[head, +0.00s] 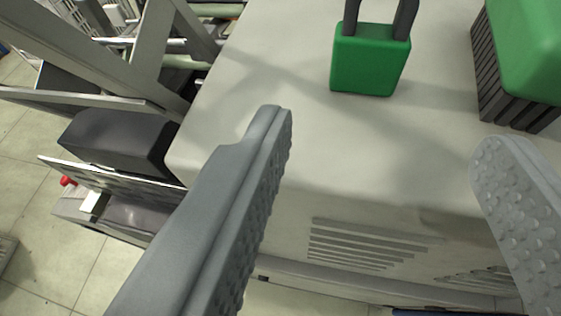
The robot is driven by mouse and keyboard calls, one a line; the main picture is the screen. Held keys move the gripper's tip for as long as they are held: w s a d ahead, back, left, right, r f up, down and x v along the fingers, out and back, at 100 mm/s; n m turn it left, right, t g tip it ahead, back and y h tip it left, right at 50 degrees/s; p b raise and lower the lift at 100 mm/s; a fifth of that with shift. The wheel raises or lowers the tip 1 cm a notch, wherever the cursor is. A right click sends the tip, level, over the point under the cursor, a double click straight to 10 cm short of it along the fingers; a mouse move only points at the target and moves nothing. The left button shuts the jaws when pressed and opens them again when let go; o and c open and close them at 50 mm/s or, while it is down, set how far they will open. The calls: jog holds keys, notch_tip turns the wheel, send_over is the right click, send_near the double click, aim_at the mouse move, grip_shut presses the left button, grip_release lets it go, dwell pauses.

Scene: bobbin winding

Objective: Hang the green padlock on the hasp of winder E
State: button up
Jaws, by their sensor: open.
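The green padlock (370,62) stands upright on the light grey top of a machine housing, with its dark shackle (382,14) pointing up and cut off by the top edge of the view. My gripper (388,135) is open and empty, its two grey textured fingers wide apart in the foreground. The padlock lies beyond the fingertips, between their lines and apart from both. I cannot make out a hasp or a winder letter in this view.
A green block with dark ribs (525,55) stands on the housing (270,80) right of the padlock. Metal frame bars and a dark box (120,140) are at the left. The housing's front has vent slots (365,245). Tiled floor shows lower left.

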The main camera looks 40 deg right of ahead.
aim_at(368, 67)
jog(key=shift+x, duration=4.45)
jog(key=shift+w, duration=0.1)
jog(key=shift+c, duration=0.3)
jog(key=c, duration=1)
jog(key=shift+r, duration=2.5)
jog(key=shift+c, duration=0.2)
